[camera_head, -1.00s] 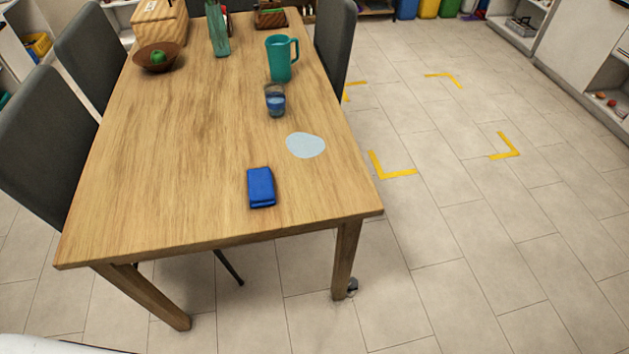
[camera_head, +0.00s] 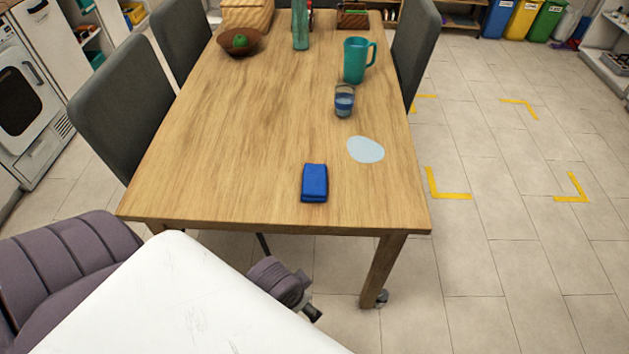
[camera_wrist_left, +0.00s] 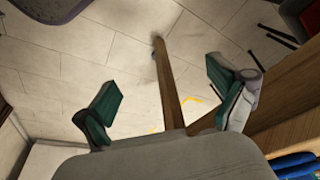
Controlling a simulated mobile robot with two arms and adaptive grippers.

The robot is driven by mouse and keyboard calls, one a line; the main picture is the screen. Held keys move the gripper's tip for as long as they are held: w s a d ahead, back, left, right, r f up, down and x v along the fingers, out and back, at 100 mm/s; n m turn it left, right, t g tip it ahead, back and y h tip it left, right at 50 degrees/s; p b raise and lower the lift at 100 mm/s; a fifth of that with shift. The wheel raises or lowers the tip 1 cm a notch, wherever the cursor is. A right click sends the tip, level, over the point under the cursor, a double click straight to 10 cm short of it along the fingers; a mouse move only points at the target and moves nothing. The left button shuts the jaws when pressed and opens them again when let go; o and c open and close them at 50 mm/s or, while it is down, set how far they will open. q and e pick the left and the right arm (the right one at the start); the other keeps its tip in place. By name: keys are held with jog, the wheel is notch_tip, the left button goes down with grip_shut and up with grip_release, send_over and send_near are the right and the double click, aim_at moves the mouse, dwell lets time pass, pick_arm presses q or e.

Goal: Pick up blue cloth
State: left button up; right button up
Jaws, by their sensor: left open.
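The blue cloth (camera_head: 314,183) lies folded on the near right part of the wooden table (camera_head: 220,150), next to a pale blue puddle-like patch (camera_head: 365,150). My left arm comes in from the lower left in the head view, below the table's near edge, and its end is partly hidden by my white body. In the left wrist view my left gripper (camera_wrist_left: 163,97) is open and empty, its two green-padded fingers spread, with a table leg beyond them. A blue thing (camera_wrist_left: 294,166) at the lower right corner there looks like the cloth, cut off by the frame. My right gripper is out of view.
A glass with blue liquid (camera_head: 344,101) and a teal pitcher (camera_head: 355,60) stand behind the patch. A brown bowl (camera_head: 240,42) with a green item is at the far left. Grey chairs (camera_head: 125,105) line the left side.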

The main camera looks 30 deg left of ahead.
pick_arm(q)
jog(key=w+d+r+m+g+h, duration=0.1)
jog(key=w+d+r+m, duration=0.2)
jog(key=w+r+m, duration=1)
jog(key=w+a+m, duration=0.2)
jog(key=m, duration=0.1)
jog(key=w+a+r+m+g, duration=0.1)
jog(key=w+a+m, duration=0.1)
jog(key=w+m, duration=0.1)
jog(key=w+a+r+m+y, duration=0.1)
jog(key=w+a+m, duration=0.1)
jog(key=a+m, duration=0.1)
jog(key=shift+w+a+r+m, duration=0.1)
jog(key=shift+w+r+m, duration=0.05)
jog(key=shift+m, duration=0.15)
jog(key=w+a+r+m+g, duration=0.1)
jog(key=w+a+r+m, duration=0.3)
jog(key=a+r, duration=0.4)
send_over(314, 178)
notch_tip(314, 178, down, 8)
jog(key=shift+d, duration=0.15)
jog(key=shift+m, duration=0.3)
jog(key=shift+f+p, duration=0.45)
jog(key=shift+f, duration=2.3)
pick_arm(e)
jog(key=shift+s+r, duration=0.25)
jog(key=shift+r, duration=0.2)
pick_arm(q)
jog(key=shift+c, duration=0.4)
